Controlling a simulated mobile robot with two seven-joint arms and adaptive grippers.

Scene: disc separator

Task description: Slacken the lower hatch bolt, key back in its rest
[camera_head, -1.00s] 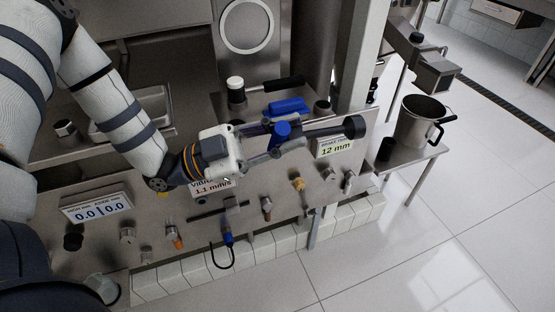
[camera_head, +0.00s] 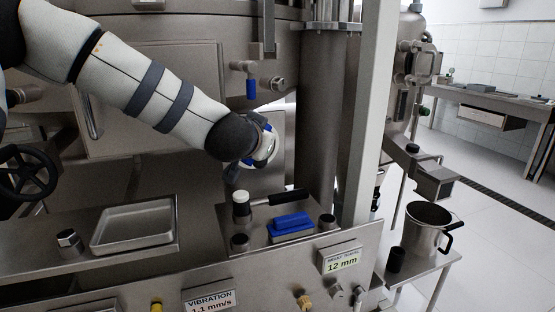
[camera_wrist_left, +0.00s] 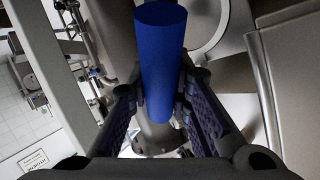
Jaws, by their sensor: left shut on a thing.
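In the left wrist view my left gripper (camera_wrist_left: 161,85) is shut on an upright blue cylindrical handle (camera_wrist_left: 163,50), which I take to be the key's grip. A grey metal part shows below the handle; its far end is unclear. The hatch's round ring (camera_wrist_left: 209,38) shows in the left wrist view. I cannot make out the lower hatch bolt or the key's rest. My right gripper is not in view.
On the shelf below the wrist are a white-headed mallet with a black handle (camera_head: 290,196) and a blue block (camera_head: 291,222). A shallow tray (camera_head: 135,228) lies left. A blue-handled valve (camera_head: 251,88) hangs above. A grey post (camera_head: 357,130) stands right.

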